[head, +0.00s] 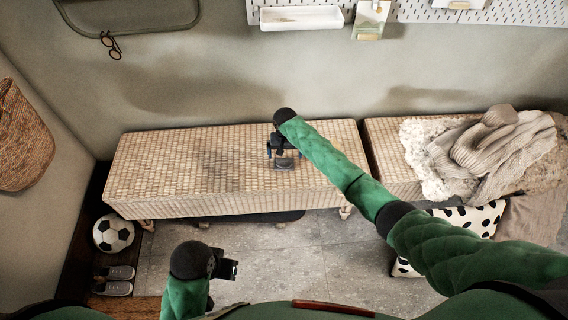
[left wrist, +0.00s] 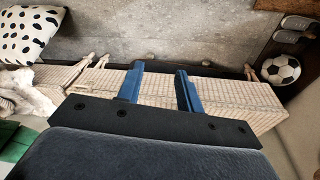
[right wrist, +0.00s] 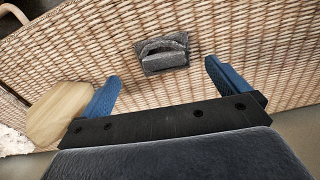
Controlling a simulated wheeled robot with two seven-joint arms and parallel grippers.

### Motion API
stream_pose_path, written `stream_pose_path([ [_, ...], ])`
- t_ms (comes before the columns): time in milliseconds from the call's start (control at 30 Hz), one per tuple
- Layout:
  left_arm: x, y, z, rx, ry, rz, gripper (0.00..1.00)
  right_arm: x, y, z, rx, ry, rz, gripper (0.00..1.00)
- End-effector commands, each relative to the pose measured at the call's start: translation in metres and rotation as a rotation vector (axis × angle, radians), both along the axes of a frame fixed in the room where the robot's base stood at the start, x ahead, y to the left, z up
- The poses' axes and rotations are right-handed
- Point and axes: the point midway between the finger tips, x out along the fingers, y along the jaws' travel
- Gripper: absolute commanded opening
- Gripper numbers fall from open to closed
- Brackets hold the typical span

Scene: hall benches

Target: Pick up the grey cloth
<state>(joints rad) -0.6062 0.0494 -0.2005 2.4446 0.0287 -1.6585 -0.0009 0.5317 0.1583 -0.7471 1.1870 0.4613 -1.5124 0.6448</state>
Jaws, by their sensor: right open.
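The grey cloth (head: 285,163) is a small folded piece lying on the left woven bench (head: 165,165). It also shows in the right wrist view (right wrist: 163,60), just beyond the fingertips and between their lines. My right gripper (head: 285,152) is over the bench at the cloth, its blue fingers (right wrist: 162,70) apart and empty. The height between fingertips and cloth is hard to judge. My left gripper (head: 230,269) is low in front of the bench, far from the cloth. Its fingers (left wrist: 160,78) stand apart with nothing between them.
A light wooden piece (right wrist: 58,112) lies on the bench left of the right gripper in its wrist view. A second bench at right holds a fluffy throw (head: 425,170) and a knitted blanket (head: 490,145). A football (head: 113,234) and shoes (head: 114,288) are at lower left.

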Motion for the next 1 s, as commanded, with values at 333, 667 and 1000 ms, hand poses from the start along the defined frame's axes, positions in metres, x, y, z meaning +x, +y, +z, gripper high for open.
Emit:
stream_pose_path([
  [333, -0.003, 0.010, 0.011, 0.020, 0.021, 0.011, 0.36, 0.005, 0.004, -0.033, -0.001, 0.001, 0.001, 1.00],
  [667, -0.005, 0.012, 0.013, 0.027, 0.033, 0.015, 0.36, 0.006, 0.004, -0.060, 0.000, -0.001, 0.002, 1.00],
  [1000, -0.005, 0.012, 0.012, 0.027, 0.032, 0.015, 0.36, 0.006, 0.004, -0.060, 0.001, -0.001, 0.002, 0.69],
])
